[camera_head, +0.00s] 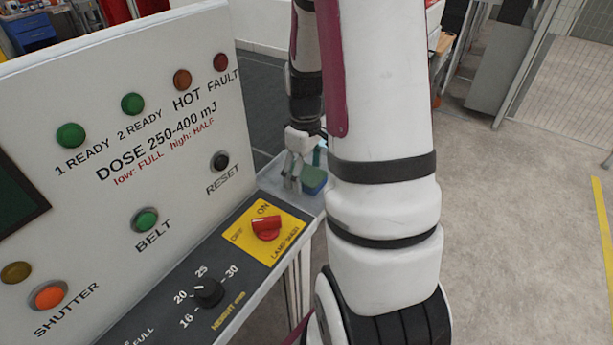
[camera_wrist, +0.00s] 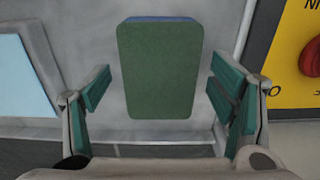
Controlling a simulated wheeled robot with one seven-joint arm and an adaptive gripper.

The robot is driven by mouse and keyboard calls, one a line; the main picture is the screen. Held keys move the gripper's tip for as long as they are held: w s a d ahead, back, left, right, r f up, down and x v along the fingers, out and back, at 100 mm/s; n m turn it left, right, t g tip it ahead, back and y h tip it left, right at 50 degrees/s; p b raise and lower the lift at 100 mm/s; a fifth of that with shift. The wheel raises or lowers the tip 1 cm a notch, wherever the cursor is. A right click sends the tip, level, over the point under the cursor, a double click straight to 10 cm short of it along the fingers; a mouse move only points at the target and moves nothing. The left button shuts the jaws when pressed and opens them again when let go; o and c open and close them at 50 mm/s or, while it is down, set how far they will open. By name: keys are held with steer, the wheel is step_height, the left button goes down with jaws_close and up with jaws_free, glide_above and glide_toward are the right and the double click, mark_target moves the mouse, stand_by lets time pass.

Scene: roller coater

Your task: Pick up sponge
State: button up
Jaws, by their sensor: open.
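The sponge (camera_wrist: 159,72) has a green face and a blue edge, and lies on a grey metal surface (camera_wrist: 95,30) in the wrist view. It also shows in the head view as a small green and blue block (camera_head: 313,180), partly hidden by my arm. My gripper (camera_wrist: 162,90) is open, with one teal-padded finger to the left of the sponge and one to the right. A gap shows between each finger and the sponge. In the head view my gripper (camera_head: 292,178) points down beside the sponge.
A control panel (camera_head: 130,150) with buttons stands at the left. A yellow plate with a red rotary switch (camera_head: 266,228) is close to the sponge's shelf. A light blue flat item (camera_wrist: 25,78) lies left of my gripper. Open floor (camera_head: 540,220) is at right.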

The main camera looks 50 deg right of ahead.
mark_target(305, 172)
steer(key=shift+f, duration=0.15)
steer(key=c, duration=0.8)
step_height(305, 172, up, 10)
steer(key=shift+r+b, duration=0.1)
steer(key=shift+b, duration=0.3)
steer(key=c, duration=0.3)
steer(key=shift+c, duration=0.2)
